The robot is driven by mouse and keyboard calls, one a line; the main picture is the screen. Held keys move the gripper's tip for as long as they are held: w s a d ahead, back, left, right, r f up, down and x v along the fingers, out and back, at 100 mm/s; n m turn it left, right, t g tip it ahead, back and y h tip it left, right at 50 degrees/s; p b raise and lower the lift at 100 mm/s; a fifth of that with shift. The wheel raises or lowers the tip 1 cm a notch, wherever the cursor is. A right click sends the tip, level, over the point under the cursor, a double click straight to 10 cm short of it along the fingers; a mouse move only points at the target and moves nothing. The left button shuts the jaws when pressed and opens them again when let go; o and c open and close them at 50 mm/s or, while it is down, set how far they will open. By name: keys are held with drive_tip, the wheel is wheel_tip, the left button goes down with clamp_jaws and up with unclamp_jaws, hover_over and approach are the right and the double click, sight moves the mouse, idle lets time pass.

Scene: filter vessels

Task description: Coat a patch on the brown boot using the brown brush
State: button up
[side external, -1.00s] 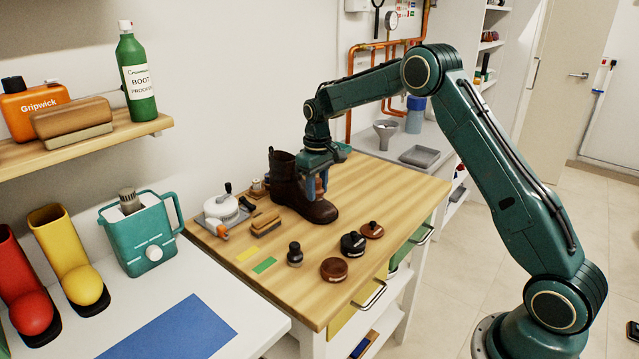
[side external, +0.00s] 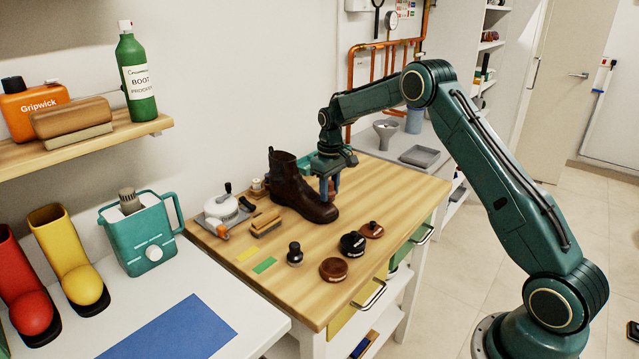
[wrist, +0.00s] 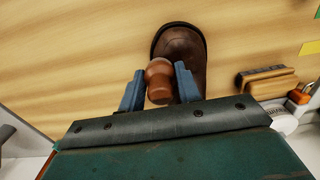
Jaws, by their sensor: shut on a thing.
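The brown boot (side external: 290,185) stands upright on the wooden bench top, toe toward the lower right in the side view. Its toe (wrist: 181,48) also shows at the top of the wrist view. My gripper (side external: 328,187) is beside the boot's toe, on its right in the side view. In the wrist view my gripper (wrist: 159,88) is shut on a brown, rounded handle (wrist: 159,80), which I take for the brown brush. The handle overlaps the boot's edge in that view. The brush's bristle end is hidden, so I cannot tell whether it touches the boot.
On the bench top (side external: 400,185), a wooden brush (side external: 266,222), a dark knob-handled dauber (side external: 295,253), a black tin (side external: 352,244), a brown tin (side external: 334,269) and another brown lidded pot (side external: 371,230) stand near the boot. The right of the bench is clear.

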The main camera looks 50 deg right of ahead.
sight(322, 205)
drive_tip(key=a, duration=0.3)
drive_tip(key=shift+s+a+r, duration=0.1)
drive_tip(key=shift+a+r, duration=0.05)
drive_tip(key=shift+a, duration=0.15)
drive_tip(key=shift+s+a+f, duration=0.1)
drive_tip(key=shift+a+f, duration=0.1)
drive_tip(key=shift+a, duration=0.95)
wheel_tip(322, 205, up, 8)
drive_tip(key=shift+r, duration=0.25)
